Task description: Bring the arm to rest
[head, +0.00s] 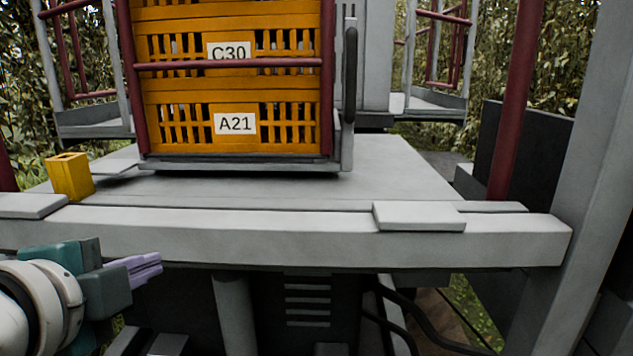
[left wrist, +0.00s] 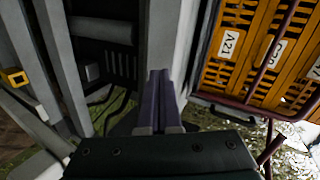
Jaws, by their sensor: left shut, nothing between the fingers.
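My left gripper (head: 148,267) comes in from the lower left in the head view, in front of the grey platform's front beam. Its purple fingers are together with nothing between them. In the left wrist view the shut fingers (left wrist: 159,100) point up the middle of the picture. My right gripper is in neither view.
Orange crates labelled C30 (head: 229,75) and A21 (head: 285,115) stand stacked behind red rails on the grey platform (head: 300,183). A yellow block (head: 70,176) sits at the platform's left. A red post (head: 515,110) and a grey post (head: 585,170) stand at right. Black hoses hang below the beam.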

